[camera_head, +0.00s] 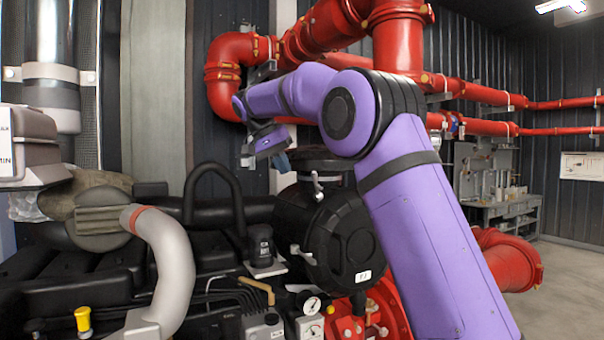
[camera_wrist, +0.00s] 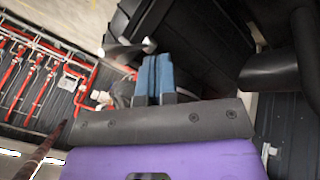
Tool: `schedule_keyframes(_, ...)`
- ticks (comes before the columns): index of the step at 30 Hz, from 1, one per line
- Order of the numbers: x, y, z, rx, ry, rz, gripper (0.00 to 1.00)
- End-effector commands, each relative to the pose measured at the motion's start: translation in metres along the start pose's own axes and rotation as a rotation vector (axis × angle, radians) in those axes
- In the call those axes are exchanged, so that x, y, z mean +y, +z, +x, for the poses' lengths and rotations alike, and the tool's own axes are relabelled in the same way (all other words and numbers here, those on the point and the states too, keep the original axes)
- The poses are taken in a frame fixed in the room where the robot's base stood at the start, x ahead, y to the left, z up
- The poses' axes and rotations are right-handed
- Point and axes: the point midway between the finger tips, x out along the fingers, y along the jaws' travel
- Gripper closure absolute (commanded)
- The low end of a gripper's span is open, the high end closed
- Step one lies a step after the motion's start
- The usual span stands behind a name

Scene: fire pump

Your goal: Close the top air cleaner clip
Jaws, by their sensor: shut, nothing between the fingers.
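The black air cleaner (camera_head: 345,240) is a round canister with a small white label, in the middle of the head view. Its top clip (camera_head: 317,186) is a small silver piece on the upper rim. A second silver clip (camera_head: 302,255) sits lower on the rim's left side. My gripper (camera_head: 283,163) is up and left of the top clip, apart from it in the head view. Its blue fingers (camera_wrist: 154,76) are together and empty in the wrist view. A blurred silver piece (camera_wrist: 126,49) shows just beyond the fingertips; I cannot tell whether it is the clip or whether they touch.
Red pipes (camera_head: 398,40) run above and behind my arm. A black engine with a grey hose (camera_head: 172,265) fills the lower left. A black capped part (camera_head: 262,245) and a gauge (camera_head: 312,305) stand near the air cleaner. Open floor (camera_head: 570,270) lies at the right.

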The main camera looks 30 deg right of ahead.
Motion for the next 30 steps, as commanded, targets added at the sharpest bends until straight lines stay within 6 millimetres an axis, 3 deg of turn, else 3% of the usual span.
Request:
schedule_keyframes(4, 0.001, 0.000, 0.027, -0.002, 0.001, 0.000, 1.00)
schedule_keyframes(7, 0.018, -0.002, 0.030, 0.000, -0.001, 0.004, 1.00)
schedule_keyframes(13, 0.034, -0.003, 0.037, 0.000, -0.001, 0.001, 1.00)
schedule_keyframes(30, 0.038, -0.002, 0.038, 0.007, -0.007, -0.001, 1.00)
